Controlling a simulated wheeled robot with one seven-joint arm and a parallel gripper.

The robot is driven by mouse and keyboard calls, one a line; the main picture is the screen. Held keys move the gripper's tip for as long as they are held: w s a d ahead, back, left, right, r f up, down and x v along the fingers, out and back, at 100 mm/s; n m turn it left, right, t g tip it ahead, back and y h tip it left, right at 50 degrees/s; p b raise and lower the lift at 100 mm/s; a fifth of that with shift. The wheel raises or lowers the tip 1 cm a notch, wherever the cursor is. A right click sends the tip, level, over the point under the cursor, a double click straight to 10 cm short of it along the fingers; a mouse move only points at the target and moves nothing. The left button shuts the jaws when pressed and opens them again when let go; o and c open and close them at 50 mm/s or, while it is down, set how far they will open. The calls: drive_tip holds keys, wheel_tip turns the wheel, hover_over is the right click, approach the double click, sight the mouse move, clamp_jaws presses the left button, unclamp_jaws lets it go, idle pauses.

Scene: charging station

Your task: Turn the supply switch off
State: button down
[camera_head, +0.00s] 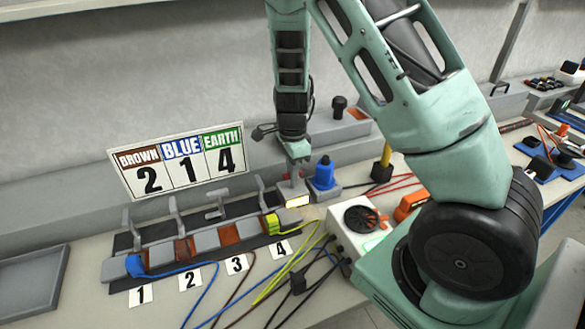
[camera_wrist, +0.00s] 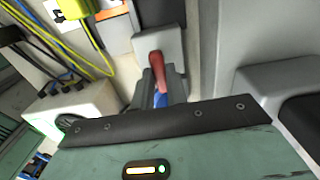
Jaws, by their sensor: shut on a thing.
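The supply switch is a grey box (camera_head: 293,189) on the bench, just right of the terminal row, with a lit pale yellow window (camera_head: 298,201) on its front. In the wrist view the box (camera_wrist: 146,44) stands near the top centre, and its red lever (camera_wrist: 157,68) points toward my gripper. My gripper (camera_head: 297,152) is directly above the box in the head view, pointing down. It is shut on the red lever, with grey fingers (camera_wrist: 164,86) around it in the wrist view. The lever's tip and exact angle are partly hidden by my gripper.
A blue device (camera_head: 324,172) stands close to the switch's right. A white box with a round black dial (camera_head: 361,218) is further right. The terminal row with raised clamps (camera_head: 177,208) and a numbered sign (camera_head: 182,167) are left. Several wires cross the bench front. A grey tray (camera_head: 32,283) is far left.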

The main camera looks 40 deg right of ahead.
drive_tip(key=shift+n, duration=0.3)
drive_tip(key=n, duration=0.3)
drive_tip(key=shift+n, duration=0.3)
drive_tip(key=n, duration=0.4)
drive_tip(key=shift+n, duration=0.3)
drive_tip(key=n+b, duration=0.1)
drive_tip(key=n, duration=0.3)
drive_tip(key=shift+n, duration=0.3)
drive_tip(key=n, duration=0.4)
drive_tip(key=shift+n, duration=0.3)
drive_tip(key=c, duration=1.4)
unclamp_jaws()
